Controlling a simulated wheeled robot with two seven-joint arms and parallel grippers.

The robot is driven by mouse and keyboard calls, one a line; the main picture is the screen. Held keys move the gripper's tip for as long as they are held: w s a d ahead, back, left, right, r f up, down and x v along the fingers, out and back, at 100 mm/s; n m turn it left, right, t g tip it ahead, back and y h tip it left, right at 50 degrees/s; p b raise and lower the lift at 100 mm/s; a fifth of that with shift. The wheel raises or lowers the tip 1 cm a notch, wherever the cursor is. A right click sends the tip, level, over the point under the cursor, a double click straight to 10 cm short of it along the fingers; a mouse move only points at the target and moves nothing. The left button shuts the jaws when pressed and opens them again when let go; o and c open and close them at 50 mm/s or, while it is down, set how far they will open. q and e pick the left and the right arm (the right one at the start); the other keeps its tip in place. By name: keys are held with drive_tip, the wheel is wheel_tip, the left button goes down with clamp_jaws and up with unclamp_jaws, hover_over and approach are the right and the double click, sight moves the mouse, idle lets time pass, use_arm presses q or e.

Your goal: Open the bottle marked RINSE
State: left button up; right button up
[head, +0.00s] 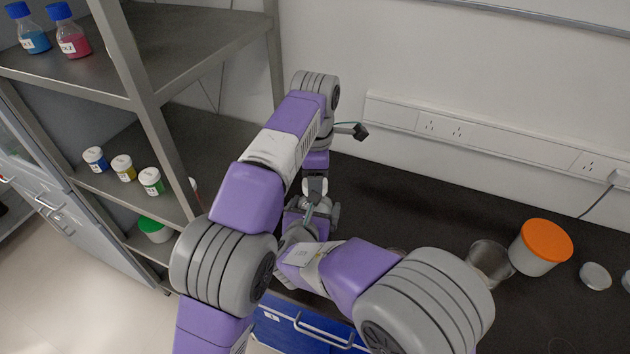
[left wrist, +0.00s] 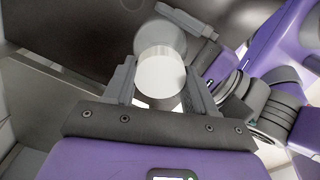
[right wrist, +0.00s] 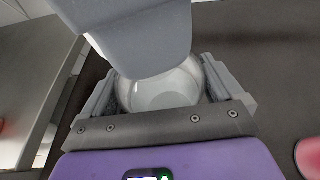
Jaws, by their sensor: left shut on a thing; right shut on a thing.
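My two grippers meet close together over the dark bench in the head view, left (head: 316,188) and right (head: 308,218). The arms hide most of what they hold. In the left wrist view my left gripper (left wrist: 163,75) is shut on a pale round part (left wrist: 161,72), one finger on each side. In the right wrist view my right gripper (right wrist: 160,75) is shut on a clear, pale rounded bottle body (right wrist: 163,90). A large grey part covers its far side. I cannot read RINSE on it, nor tell whether the cap is on.
An orange-lidded tub (head: 540,248), a clear beaker (head: 489,262) and a small white lid (head: 595,276) stand on the bench at right. The left shelf (head: 180,50) holds blue-capped bottles (head: 75,38) and small jars (head: 122,168). Wall sockets (head: 445,128) run behind.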

use_arm(q)
drive_tip(key=shift+r, duration=0.65)
drive_tip(key=shift+r, duration=2.05)
use_arm(e)
drive_tip(key=o, duration=1.7)
